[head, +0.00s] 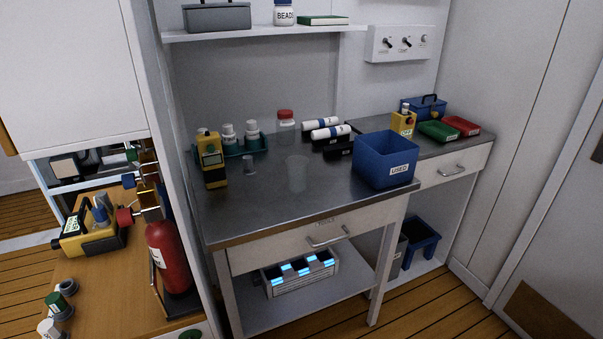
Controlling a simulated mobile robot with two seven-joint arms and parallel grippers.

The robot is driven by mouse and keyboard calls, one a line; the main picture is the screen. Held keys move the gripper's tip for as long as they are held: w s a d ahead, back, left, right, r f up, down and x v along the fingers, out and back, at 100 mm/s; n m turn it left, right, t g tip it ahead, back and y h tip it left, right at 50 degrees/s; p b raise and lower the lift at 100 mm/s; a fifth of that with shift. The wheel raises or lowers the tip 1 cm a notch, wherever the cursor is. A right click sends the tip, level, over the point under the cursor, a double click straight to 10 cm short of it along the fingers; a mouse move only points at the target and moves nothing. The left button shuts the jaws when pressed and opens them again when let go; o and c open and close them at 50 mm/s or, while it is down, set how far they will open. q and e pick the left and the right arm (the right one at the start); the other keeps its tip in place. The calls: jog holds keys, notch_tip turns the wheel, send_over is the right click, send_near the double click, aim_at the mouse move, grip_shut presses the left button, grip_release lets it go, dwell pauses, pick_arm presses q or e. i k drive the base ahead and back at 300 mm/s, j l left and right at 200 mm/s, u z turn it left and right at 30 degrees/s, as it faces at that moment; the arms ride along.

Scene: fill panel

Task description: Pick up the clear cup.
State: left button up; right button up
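The clear cup (297,173) stands upright on the dark metal table top (270,205), near its middle. It is see-through and faint against the surface. Neither of my grippers shows in the head view.
A blue bin marked USED (384,162) stands right of the cup. A yellow handheld device (211,160) and a small clear piece (249,165) are to its left. The table's front strip is clear.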

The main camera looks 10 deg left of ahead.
aim_at(297, 175)
jog(key=i+l+u, duration=0.15)
jog(key=l, duration=0.2)
jog(key=i+l+u, duration=0.1)
jog(key=i+l, duration=0.15)
jog(key=i+l+u, duration=0.15)
jog(key=l, duration=0.35)
jog(key=i+l+u, duration=0.1)
jog(key=l, duration=0.3)
jog(key=i, duration=0.1)
